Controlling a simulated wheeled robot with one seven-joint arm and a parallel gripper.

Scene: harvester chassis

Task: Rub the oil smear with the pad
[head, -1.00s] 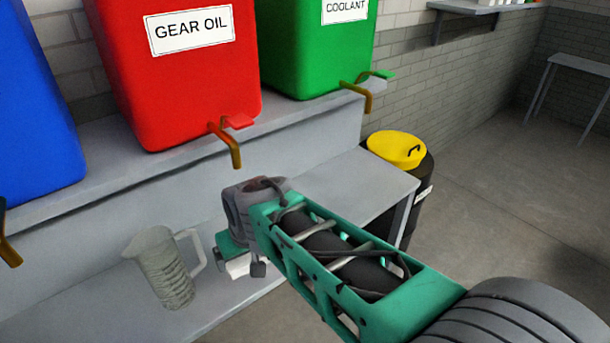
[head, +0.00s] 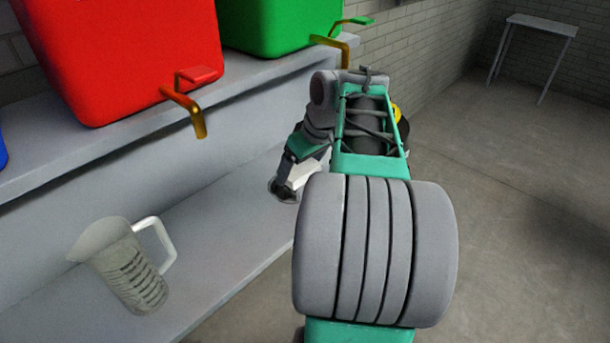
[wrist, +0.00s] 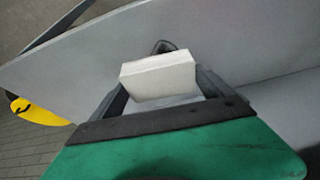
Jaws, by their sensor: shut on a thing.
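The pad is a white block (wrist: 158,78) held between the dark fingers of my gripper (wrist: 163,82) in the wrist view. In the head view my gripper (head: 285,186) is low over the right part of the grey lower shelf, and a white patch that looks like the pad (head: 305,172) shows beside it. I cannot tell whether the pad touches the shelf. A dark rounded patch shows at the gripper's tip, but I cannot tell whether it is the oil smear or a finger. No smear is clearly visible elsewhere.
A clear measuring jug (head: 128,268) stands on the lower shelf (head: 215,235), left of my gripper. Red (head: 130,55) and green (head: 275,25) tanks with brass taps sit on the upper ledge. A yellow lid (wrist: 38,112) shows beyond the shelf edge.

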